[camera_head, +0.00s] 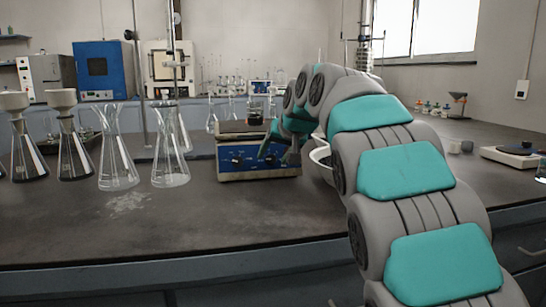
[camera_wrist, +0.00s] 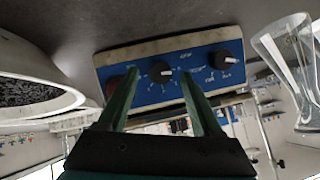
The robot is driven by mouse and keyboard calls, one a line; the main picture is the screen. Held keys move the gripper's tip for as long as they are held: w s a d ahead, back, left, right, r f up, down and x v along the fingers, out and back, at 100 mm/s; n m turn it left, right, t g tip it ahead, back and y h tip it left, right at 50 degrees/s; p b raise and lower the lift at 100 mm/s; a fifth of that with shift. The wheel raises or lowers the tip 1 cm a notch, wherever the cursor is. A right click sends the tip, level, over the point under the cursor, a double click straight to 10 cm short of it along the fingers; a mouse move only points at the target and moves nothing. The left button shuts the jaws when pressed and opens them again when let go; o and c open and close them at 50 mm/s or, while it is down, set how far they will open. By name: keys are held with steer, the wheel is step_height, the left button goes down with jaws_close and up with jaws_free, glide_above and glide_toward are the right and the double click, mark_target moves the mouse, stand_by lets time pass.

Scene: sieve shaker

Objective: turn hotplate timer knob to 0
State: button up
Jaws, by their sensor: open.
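The hotplate (camera_head: 230,176) stands on the dark bench, with a blue front panel and dark round knobs. In the wrist view its panel (camera_wrist: 205,58) looks turned over. One knob (camera_wrist: 160,72) shows between my fingertips, and another knob (camera_wrist: 226,59) is to the right. The panel lettering is too small to tell for sure which is the timer knob. My gripper (camera_head: 279,150) is at the right part of the panel, open, its two green fingers on either side of the first knob in the wrist view (camera_wrist: 159,76). Contact with the knob cannot be told. A reddish part shows behind the left finger.
Glass flasks (camera_head: 170,150) stand left of the hotplate. A white bowl (camera_head: 321,155) is close on the right, partly behind my arm; it also shows in the wrist view (camera_wrist: 35,75). A small dark-bottomed vessel (camera_head: 255,115) is on top of the hotplate. The bench in front is clear.

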steer(key=shift+w+a+f, duration=0.2)
steer(key=shift+w+f, duration=0.15)
steer(key=shift+w, duration=0.05)
jaws_close()
stand_by(0.4)
